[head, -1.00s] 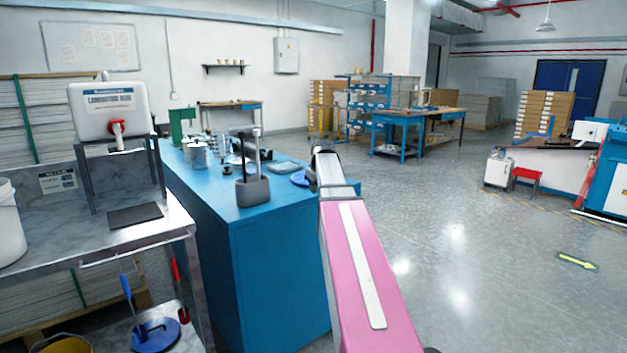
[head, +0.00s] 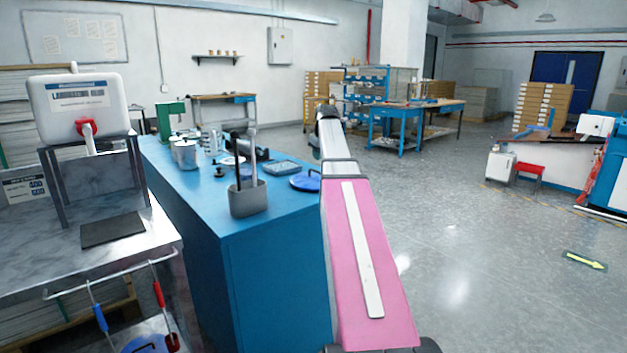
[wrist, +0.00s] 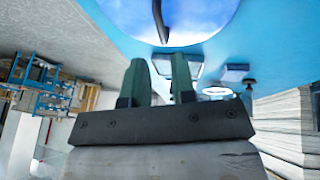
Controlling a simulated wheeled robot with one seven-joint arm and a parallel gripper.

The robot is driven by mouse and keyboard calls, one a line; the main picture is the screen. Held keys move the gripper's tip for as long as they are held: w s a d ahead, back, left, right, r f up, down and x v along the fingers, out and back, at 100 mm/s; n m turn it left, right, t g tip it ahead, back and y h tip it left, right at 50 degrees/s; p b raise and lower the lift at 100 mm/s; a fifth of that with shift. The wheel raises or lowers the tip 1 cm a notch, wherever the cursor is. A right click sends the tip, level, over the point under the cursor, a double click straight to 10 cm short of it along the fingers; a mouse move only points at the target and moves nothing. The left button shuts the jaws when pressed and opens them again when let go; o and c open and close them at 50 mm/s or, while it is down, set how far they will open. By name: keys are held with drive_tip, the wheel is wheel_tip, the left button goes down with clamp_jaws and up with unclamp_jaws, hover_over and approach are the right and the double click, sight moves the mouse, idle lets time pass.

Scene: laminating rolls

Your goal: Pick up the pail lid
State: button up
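A round blue lid (head: 305,181) lies flat on the right edge of the blue bench, partly hidden by my arm. In the wrist view, a large blue disc (wrist: 190,22) with a dark curved handle fills the top, cut off by the frame; it looks like the same lid. My gripper (wrist: 160,68) has two green fingers with a gap between them, nothing held, pointing toward the disc and apart from it in the picture. In the head view my gripper is mostly hidden behind my arm. A second blue disc (head: 148,345) is low left, cut off by the frame.
The blue bench (head: 275,245) also holds a grey tool holder (head: 248,198), a grey tray (head: 282,167) and metal cans (head: 187,154). A steel table (head: 160,240) with a white jug (head: 80,102) stands at left.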

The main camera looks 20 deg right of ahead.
sight(317, 172)
drive_tip(key=x, duration=1)
drive_tip(key=shift+w+f, duration=0.15)
drive_tip(key=shift+w, duration=0.15)
clamp_jaws()
